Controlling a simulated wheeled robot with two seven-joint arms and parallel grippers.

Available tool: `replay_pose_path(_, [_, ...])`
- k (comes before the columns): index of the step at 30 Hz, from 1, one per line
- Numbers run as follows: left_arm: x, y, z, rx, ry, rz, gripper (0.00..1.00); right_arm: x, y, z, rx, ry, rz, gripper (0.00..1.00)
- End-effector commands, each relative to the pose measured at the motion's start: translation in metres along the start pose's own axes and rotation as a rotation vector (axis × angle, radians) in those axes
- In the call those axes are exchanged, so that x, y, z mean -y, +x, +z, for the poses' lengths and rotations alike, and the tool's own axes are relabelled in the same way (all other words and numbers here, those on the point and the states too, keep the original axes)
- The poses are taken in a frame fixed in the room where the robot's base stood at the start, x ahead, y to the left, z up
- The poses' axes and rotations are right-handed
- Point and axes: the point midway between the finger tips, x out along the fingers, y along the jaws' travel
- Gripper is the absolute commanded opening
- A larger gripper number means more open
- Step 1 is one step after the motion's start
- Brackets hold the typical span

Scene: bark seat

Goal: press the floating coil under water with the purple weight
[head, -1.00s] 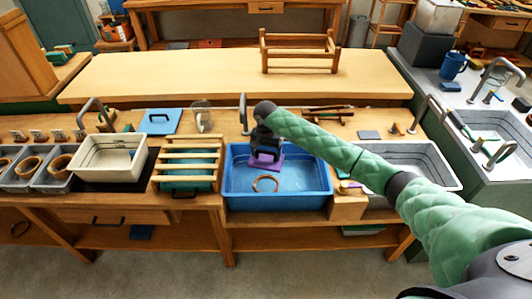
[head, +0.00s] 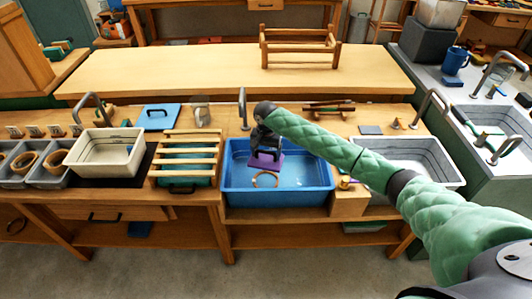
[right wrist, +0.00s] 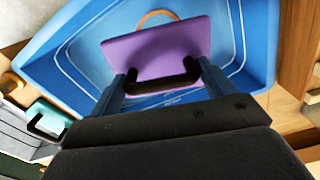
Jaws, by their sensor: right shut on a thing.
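The blue tub (head: 232,192) of water stands on the bench in the middle of the head view. The coil (head: 266,179), a tan ring, floats in the tub toward its near side. The purple weight (head: 265,160), a flat plate with a black handle, is held by my right gripper (head: 264,146) over the tub, just behind the coil. In the right wrist view the jaws (right wrist: 163,80) are shut on the black handle of the purple weight (right wrist: 155,48). The coil (right wrist: 155,17) shows partly beyond the plate, which hides the rest. My left gripper is not in view.
A slatted wooden rack (head: 187,154) stands left of the tub, and a cream basin (head: 104,154) farther left. A grey sink (head: 425,160) is to the right. A tap (head: 243,108) rises behind the tub. A wooden block (head: 348,203) adjoins the tub's right side.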

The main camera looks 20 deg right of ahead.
Motion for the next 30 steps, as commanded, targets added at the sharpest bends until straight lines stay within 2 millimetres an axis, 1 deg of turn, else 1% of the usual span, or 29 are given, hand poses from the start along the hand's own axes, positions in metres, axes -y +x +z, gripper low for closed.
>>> replay_pose_path(14, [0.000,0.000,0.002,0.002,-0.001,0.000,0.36,0.000,-0.001,0.000,-0.001,0.000,-0.001,0.40])
replay_pose_path(17, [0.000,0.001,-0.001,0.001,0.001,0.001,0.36,0.000,-0.001,0.000,-0.001,0.000,-0.001,0.40])
replay_pose_path(30, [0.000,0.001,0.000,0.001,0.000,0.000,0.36,0.001,0.014,0.000,0.001,0.000,-0.002,0.40])
